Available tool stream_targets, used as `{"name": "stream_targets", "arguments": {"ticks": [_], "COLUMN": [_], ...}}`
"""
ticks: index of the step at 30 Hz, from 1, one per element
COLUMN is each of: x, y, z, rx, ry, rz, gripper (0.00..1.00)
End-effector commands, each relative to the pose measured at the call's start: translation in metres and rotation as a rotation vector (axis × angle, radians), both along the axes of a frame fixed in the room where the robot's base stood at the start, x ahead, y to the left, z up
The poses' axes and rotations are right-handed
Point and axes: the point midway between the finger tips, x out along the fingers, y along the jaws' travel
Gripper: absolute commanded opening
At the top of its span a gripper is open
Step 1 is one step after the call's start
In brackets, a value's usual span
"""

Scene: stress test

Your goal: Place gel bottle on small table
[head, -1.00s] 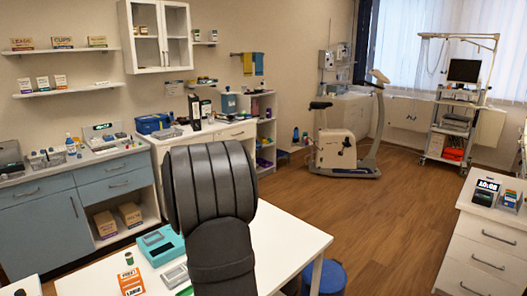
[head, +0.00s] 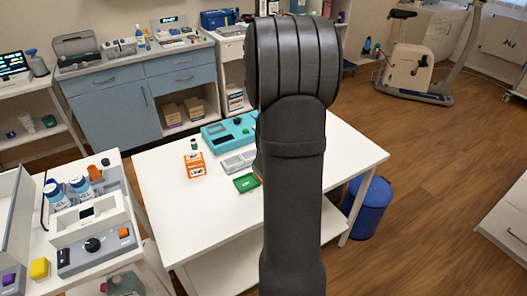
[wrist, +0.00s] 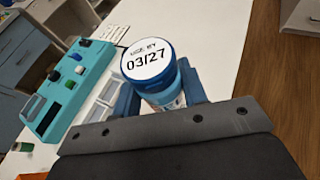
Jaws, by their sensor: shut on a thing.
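In the wrist view, my gripper (wrist: 160,92) is shut on a round blue bottle (wrist: 148,62), which I take as the gel bottle. Its top is white and reads "USE BY 03/27". Blue fingers lie on either side of it. A white table (head: 345,155) with a lower shelf stands in the middle of the head view; its white top (wrist: 215,35) also shows behind the bottle in the wrist view. My arm hides the gripper and bottle in the head view. I cannot tell how high the bottle is above the table.
A crowded white cart (head: 128,160) stands at left. A blue bin (head: 370,208) is at right. The table's right part looks clear.

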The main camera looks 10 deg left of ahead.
Motion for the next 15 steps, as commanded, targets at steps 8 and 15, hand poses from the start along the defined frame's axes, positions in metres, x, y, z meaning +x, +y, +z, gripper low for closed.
{"name": "stream_targets", "arguments": {"ticks": [8, 15], "x": [-0.033, -0.058], "y": [0.088, 0.129], "z": [0.000, -0.002], "rx": [0.001, -0.005], "ry": [0.000, 0.010], "rz": [0.060, 0.087], "gripper": [0.10, 0.10]}}
